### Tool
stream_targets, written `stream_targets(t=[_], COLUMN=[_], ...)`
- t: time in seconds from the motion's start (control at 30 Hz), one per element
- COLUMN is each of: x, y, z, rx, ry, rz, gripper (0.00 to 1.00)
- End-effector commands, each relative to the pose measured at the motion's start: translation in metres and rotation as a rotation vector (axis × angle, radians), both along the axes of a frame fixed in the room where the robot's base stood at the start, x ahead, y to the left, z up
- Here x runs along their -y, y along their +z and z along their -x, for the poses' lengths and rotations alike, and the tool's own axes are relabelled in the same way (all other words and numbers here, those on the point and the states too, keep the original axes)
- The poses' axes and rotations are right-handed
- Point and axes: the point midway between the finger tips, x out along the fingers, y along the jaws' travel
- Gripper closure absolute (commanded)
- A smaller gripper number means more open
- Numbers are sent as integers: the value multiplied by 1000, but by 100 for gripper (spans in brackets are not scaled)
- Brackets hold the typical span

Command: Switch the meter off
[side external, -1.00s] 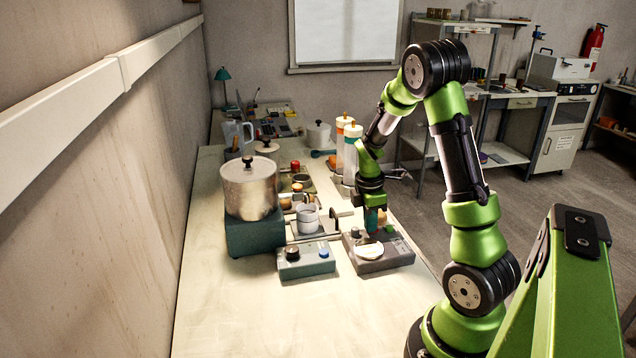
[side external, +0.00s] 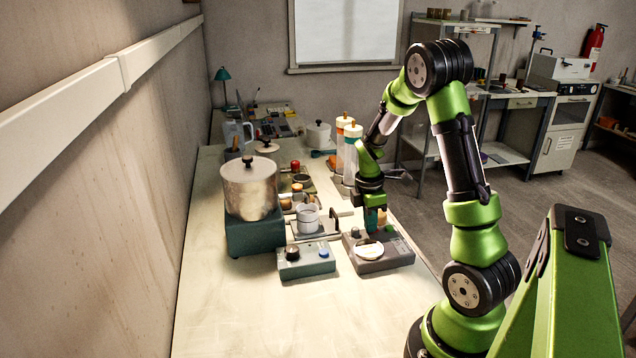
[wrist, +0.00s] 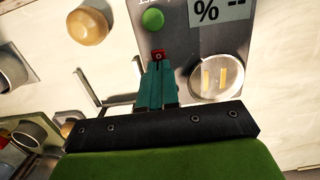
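The meter is a grey box (side external: 372,262) on the bench in the side view, with a round pale dial and a green button (wrist: 153,19) on top. In the wrist view its grey panel (wrist: 178,35) also carries a pale display showing "% --" and a round dial (wrist: 215,76). A small red button or switch (wrist: 158,55) lies right at my fingertips. My gripper (wrist: 158,66) points down over the meter, its teal fingers together with nothing seen between them. I cannot tell whether the tips touch the red part.
A control box (side external: 306,261) with a black knob and blue button stands left of the meter. A white mug (side external: 308,219) and a pot (side external: 249,188) on a teal base stand behind it. A round wooden knob (wrist: 88,26) is close by. The bench front is clear.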

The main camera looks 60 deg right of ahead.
Motion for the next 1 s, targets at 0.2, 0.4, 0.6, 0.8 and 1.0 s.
stream_targets(t=[0.2, 0.4, 0.6, 0.8, 1.0], x=[11, 11, 7, -1, -4], y=[-8, -7, 14, 60, 105], z=[14, 15, 7, -4, -8], rx=[-28, -27, -12, 7, 7], ry=[11, 9, 13, 19, 20], rz=[10, 11, 10, 7, 7], gripper=[100, 100, 100, 100, 100])
